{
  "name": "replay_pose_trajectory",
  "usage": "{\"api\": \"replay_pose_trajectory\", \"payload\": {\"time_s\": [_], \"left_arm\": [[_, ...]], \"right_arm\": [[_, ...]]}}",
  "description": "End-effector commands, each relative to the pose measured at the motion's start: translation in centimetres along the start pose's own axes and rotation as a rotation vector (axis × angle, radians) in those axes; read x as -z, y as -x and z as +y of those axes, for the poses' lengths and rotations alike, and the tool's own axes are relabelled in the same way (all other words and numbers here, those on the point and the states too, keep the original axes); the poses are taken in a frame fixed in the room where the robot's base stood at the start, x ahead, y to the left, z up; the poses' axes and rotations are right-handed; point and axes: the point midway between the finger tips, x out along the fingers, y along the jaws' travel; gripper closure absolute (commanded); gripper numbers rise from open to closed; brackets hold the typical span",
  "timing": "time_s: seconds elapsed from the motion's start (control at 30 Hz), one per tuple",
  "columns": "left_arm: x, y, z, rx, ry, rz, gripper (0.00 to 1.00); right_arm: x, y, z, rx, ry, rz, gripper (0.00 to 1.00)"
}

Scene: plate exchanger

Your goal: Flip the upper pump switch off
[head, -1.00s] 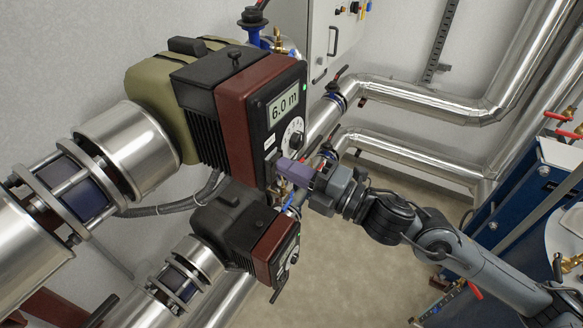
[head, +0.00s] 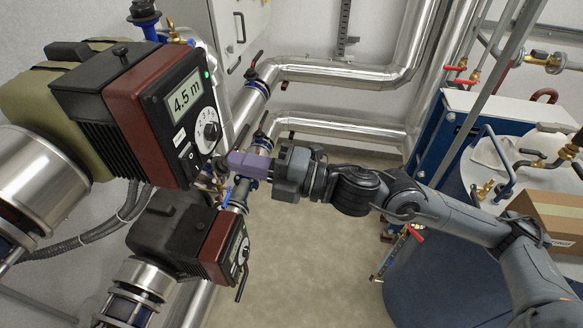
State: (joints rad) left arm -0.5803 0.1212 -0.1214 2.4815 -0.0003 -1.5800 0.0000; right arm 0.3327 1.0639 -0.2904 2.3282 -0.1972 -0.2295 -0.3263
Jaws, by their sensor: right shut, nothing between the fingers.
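The upper pump (head: 135,120) has a dark red body and a black front panel. Its display (head: 185,95) reads 4.5 m, and a small green light shows at the panel's top corner. A white dial (head: 207,130) sits below the display. The small dark pump switch (head: 186,151) is low on the panel, under a white label; its exact position is too small to tell. My right gripper (head: 224,162), with purple fingers, is shut and empty. Its tips are just right of the panel's lower edge; I cannot tell whether they touch it. My left gripper is not in view.
A smaller lower pump (head: 220,250) sits below, close under my right gripper. Pipes with valve handles (head: 256,62) run behind. A blue unit (head: 455,115) and a cardboard box (head: 550,215) are on the right. The floor (head: 310,240) in the middle is clear.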

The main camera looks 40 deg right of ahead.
Motion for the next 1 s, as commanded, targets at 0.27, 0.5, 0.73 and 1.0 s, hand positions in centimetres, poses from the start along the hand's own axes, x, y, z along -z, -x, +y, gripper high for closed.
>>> {"api": "replay_pose_trajectory", "payload": {"time_s": [0.27,0.5,0.73,1.0], "left_arm": [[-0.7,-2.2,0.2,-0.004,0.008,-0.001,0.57],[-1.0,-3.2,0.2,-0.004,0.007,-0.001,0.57],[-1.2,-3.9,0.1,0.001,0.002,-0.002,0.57],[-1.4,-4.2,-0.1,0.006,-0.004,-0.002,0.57]], "right_arm": [[-0.2,3.9,0.4,0.005,0.003,-0.005,1.00],[-0.1,5.5,1.0,-0.001,-0.004,-0.001,1.00],[-0.1,6.4,1.4,-0.001,-0.003,-0.001,1.00],[0.0,6.9,1.6,0.000,-0.001,0.000,1.00]]}}
